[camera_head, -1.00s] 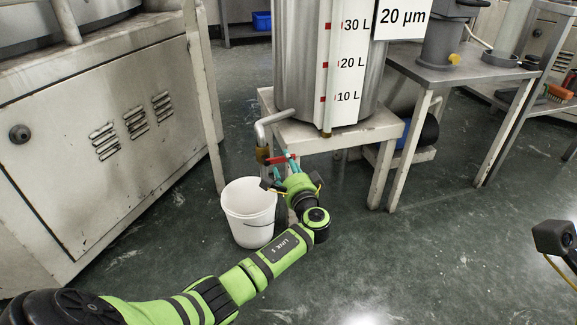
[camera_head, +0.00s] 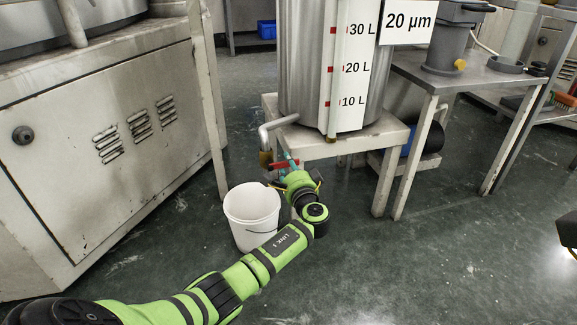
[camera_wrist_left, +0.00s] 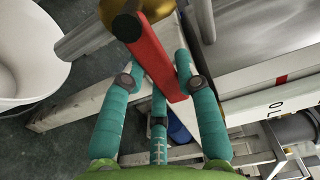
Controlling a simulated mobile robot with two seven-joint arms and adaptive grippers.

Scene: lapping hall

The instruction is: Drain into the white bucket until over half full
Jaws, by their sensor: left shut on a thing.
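The white bucket (camera_head: 251,217) stands upright on the floor below the bent outlet pipe (camera_head: 277,124) of the steel tank (camera_head: 303,60). The brass valve (camera_head: 265,157) at the pipe's end is above the bucket's far rim. My left gripper (camera_head: 287,163) is shut on the valve's red handle (camera_head: 278,166). In the left wrist view, the teal fingers (camera_wrist_left: 153,85) flank the red handle (camera_wrist_left: 153,58). The bucket (camera_wrist_left: 25,50) shows there at upper left, its visible inside white. I see no stream, and the bucket's bottom is hidden. My right gripper is out of view.
The tank stands on a low metal stand (camera_head: 375,137). A scale (camera_head: 350,70) marked 10, 20 and 30 L is on the tank. A large cabinet (camera_head: 100,150) is at left and a bench (camera_head: 465,75) at right.

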